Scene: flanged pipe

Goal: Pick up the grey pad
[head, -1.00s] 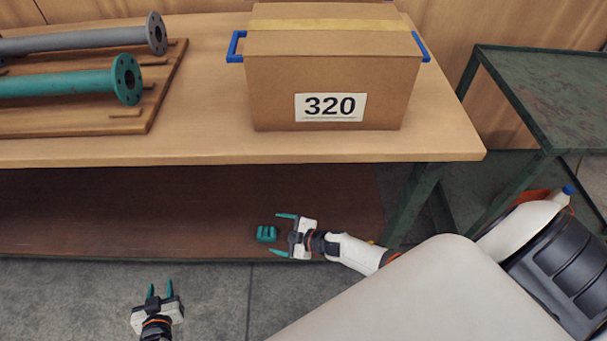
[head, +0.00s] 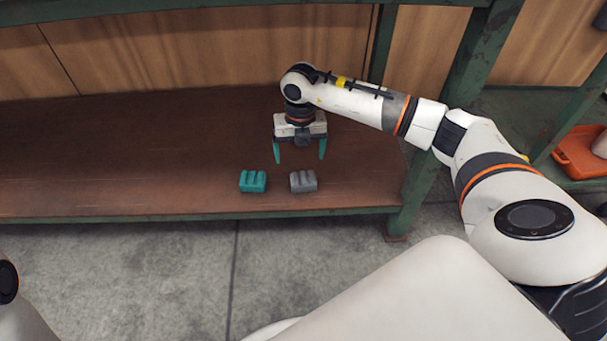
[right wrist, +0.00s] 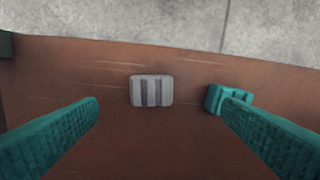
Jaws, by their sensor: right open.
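The grey pad (head: 303,181), a small ribbed block, lies on the brown lower shelf near its front edge. It also shows in the right wrist view (right wrist: 151,91), between the two fingers in the picture. A teal pad (head: 252,181) of like shape lies to its left in the head view; in the right wrist view the teal pad (right wrist: 214,99) is partly hidden behind a finger. My right gripper (head: 300,157) is open and empty, fingers pointing down, above the shelf and behind the grey pad. My left gripper is out of view.
The lower shelf (head: 120,165) is bare to the left. A green table leg (head: 410,195) stands right of the pads, and a green upper beam (head: 200,8) crosses above. An orange tray (head: 578,150) sits at the far right.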

